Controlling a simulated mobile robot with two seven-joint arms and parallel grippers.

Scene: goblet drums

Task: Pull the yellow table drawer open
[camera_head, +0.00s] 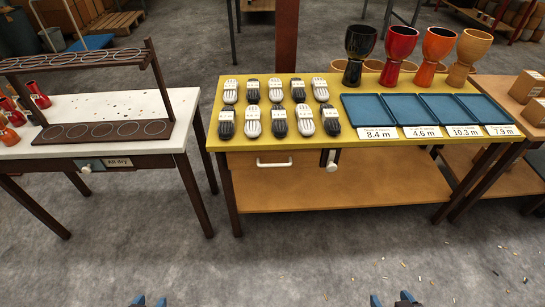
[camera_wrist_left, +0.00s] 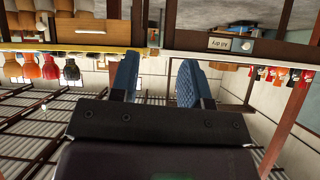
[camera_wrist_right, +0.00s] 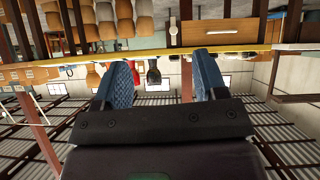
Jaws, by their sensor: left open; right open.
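The yellow table (camera_head: 300,142) stands right of the centre in the head view. Its drawer (camera_head: 297,160) is under the front edge, with a pale bar handle (camera_head: 273,163); it looks shut. The drawer also shows, upside down, in the left wrist view (camera_wrist_left: 108,27) and the right wrist view (camera_wrist_right: 243,27). My left gripper (camera_head: 149,301) is open and empty at the bottom edge, left of and well short of the drawer. My right gripper (camera_head: 390,299) is open and empty at the bottom edge, right of the drawer and well short of it.
A white table (camera_head: 90,108) with a dark rack stands at the left. The yellow table bears shaker-like items, blue trays (camera_head: 368,110) and goblet drums (camera_head: 398,50). A white knob-like piece (camera_head: 331,165) hangs beside the drawer. The floor in front is clear, with small scraps at right.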

